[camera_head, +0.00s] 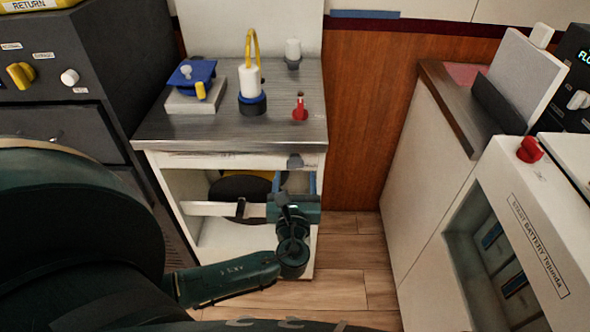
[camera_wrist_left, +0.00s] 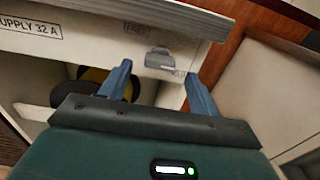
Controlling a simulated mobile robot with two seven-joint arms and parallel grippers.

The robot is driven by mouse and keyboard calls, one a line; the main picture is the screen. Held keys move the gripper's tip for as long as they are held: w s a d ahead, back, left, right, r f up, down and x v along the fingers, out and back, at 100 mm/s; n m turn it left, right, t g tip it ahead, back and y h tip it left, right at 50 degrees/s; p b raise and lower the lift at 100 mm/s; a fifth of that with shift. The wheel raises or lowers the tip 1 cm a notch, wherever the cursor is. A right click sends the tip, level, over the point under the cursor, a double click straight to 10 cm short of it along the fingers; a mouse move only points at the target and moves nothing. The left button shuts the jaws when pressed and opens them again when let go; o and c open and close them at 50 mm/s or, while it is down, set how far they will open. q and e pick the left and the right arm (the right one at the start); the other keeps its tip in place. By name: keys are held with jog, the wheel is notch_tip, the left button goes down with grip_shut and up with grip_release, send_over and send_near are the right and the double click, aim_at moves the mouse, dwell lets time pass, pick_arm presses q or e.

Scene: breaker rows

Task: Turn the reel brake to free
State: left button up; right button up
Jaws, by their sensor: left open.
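The reel brake appears to be the grey knob (camera_head: 295,161) on the white cabinet's front rail, just under the worktop. In the left wrist view the grey knob (camera_wrist_left: 160,58) has a "FREE" label above it to the left and a small, unreadable label below it to the right. My left gripper (camera_head: 294,181) is open, its two blue fingers pointing at the rail. In the left wrist view the left gripper (camera_wrist_left: 158,69) has one finger on each side of the knob's line, with no clear contact. My right gripper is not in view.
A black and yellow reel (camera_head: 238,186) sits inside the open cabinet, partly hidden by a white bar. The metal worktop (camera_head: 200,128) carries a blue valve, a white cylinder with a yellow loop and a red knob (camera_head: 300,110). A white battery unit (camera_head: 505,180) stands at right.

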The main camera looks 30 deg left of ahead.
aim_at(295, 169)
pick_arm(q)
jog(key=shift+x, duration=1.8)
jog(key=shift+c, duration=0.5)
jog(key=c, duration=0.6)
jog(key=shift+c, duration=1.4)
